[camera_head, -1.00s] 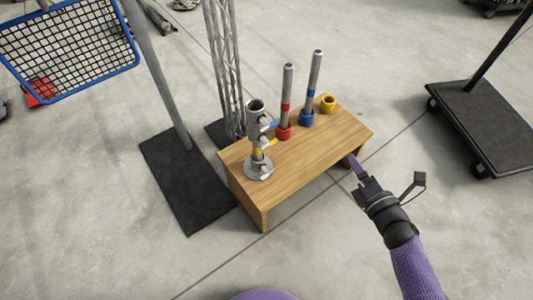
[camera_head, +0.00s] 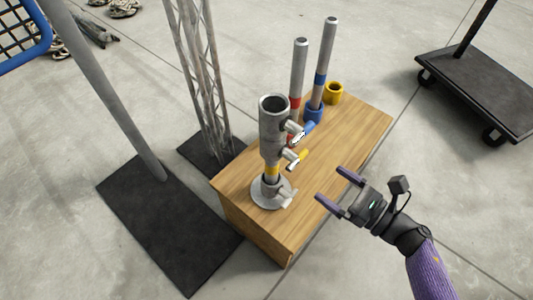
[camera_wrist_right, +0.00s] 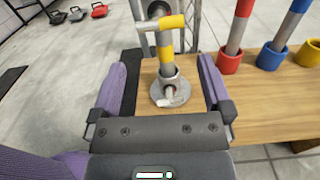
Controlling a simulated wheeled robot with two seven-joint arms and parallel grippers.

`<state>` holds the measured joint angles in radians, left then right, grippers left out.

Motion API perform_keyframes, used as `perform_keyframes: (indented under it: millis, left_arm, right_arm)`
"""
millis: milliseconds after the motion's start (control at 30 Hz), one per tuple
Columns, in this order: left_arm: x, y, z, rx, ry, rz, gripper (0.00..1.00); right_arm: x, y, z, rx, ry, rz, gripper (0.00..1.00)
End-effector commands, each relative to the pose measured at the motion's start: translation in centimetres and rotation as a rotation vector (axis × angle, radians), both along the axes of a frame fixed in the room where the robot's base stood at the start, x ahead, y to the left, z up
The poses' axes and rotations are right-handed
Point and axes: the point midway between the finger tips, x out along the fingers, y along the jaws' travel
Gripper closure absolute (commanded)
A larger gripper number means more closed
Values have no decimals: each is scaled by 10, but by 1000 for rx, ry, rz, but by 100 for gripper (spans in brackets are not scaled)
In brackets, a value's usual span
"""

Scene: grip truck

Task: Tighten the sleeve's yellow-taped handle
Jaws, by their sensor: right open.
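The grey metal sleeve (camera_head: 273,128) stands upright on a post with a yellow band (camera_head: 271,172) and a round foot (camera_head: 268,194) at the near left of the wooden bench. Its yellow-taped handle (camera_head: 298,160) sticks out to the right, below a blue-taped handle (camera_head: 304,132). In the right wrist view, the yellow-taped handle (camera_wrist_right: 173,22) is at the top, beyond the fingers. My right gripper (camera_head: 330,184) is open and empty, right of the sleeve and apart from the handle. Its fingers frame the foot in the right wrist view (camera_wrist_right: 161,64). My left gripper is not in view.
On the bench (camera_head: 350,130), a red-banded pole (camera_head: 299,70) and a blue-banded pole (camera_head: 325,60) stand behind the sleeve, with a yellow cup (camera_head: 333,93). A truss tower (camera_head: 197,80) and a grey pole (camera_head: 105,90) stand left. A black trolley (camera_head: 480,90) is right.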

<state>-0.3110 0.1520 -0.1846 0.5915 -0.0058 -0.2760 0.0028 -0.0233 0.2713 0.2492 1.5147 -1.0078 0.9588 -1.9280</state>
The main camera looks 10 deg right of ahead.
Motion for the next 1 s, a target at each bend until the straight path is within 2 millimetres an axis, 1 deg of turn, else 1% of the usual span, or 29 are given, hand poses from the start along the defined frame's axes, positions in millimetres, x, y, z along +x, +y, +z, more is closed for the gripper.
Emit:
perform_keyframes:
  millis: [33, 133, 300, 400, 467, 500, 600, 800, 833, 867, 900, 967, 1000]
  left_arm:
    - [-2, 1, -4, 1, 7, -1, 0]
    - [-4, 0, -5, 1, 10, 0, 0]
    - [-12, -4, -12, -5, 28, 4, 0]
    - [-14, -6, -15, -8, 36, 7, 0]
    - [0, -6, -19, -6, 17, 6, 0]
    - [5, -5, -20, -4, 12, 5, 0]
    - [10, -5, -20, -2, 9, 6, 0]
    - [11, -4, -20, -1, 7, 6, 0]
    - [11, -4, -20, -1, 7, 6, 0]
    - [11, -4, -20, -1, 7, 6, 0]
    - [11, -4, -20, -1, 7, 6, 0]
    - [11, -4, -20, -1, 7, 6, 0]
    - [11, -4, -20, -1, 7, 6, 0]
  right_arm:
    - [1, 1, -4, -10, -5, 4, 0]
    - [14, 12, -2, -13, -13, 7, 0]
    - [47, 37, -2, -11, -11, 5, 0]
    - [63, 50, -2, -10, -10, 5, 0]
    - [70, 55, -1, -9, -10, 4, 0]
    - [73, 57, -1, -9, -10, 4, 0]
    - [77, 61, 0, -10, -9, 4, 0]
    - [78, 61, 1, -9, -8, 4, 0]
    - [77, 61, 1, -9, -8, 3, 4]
    - [77, 61, 1, -9, -8, 3, 11]
    - [77, 61, 1, -9, -7, 4, 19]
    - [77, 61, 0, -9, -8, 4, 32]
    - [77, 61, 0, -9, -7, 3, 40]
